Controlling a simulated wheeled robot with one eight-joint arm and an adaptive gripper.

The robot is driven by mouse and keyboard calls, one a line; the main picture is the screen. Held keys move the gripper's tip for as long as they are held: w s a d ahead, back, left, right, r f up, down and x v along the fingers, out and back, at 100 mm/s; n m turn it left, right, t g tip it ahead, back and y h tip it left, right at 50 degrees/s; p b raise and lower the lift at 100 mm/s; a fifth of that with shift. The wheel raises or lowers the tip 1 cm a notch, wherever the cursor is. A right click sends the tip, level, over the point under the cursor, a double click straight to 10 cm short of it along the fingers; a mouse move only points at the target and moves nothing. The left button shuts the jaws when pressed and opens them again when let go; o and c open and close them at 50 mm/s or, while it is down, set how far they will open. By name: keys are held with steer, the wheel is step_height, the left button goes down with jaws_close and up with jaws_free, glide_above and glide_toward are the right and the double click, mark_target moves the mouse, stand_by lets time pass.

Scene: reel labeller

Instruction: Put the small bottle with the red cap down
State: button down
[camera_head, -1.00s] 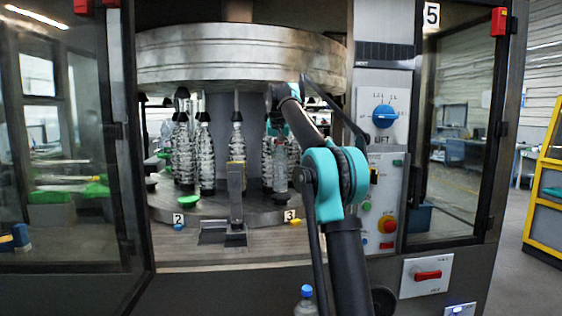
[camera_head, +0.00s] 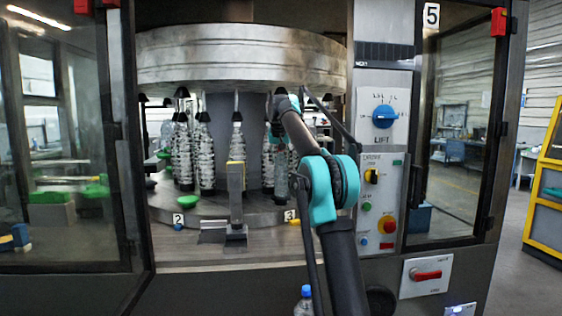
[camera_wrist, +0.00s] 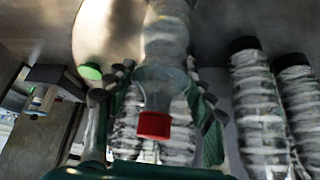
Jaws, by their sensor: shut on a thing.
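The small bottle with the red cap (camera_wrist: 154,125) is in the wrist view, its cap toward the camera and its clear body running up and away. My gripper (camera_wrist: 156,100) is shut around the bottle, with one finger on each side. In the head view my gripper (camera_head: 275,128) is inside the machine, partly hidden by my own arm. A clear bottle body (camera_head: 282,172) shows below it; its cap cannot be seen there. Whether the bottle touches the turntable (camera_head: 240,214) cannot be told.
Several clear bottles (camera_head: 237,150) with black tops stand on the turntable close by; they also show at right in the wrist view (camera_wrist: 262,110). A metal post (camera_head: 236,195) stands in front. A blue-capped bottle (camera_head: 305,303) is at the bottom. A control panel (camera_head: 381,190) is right.

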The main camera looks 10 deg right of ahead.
steer(key=shift+f, duration=0.25)
steer(key=c, duration=0.6)
jaws_free()
steer(key=shift+r, duration=0.1)
steer(key=v, duration=1.2)
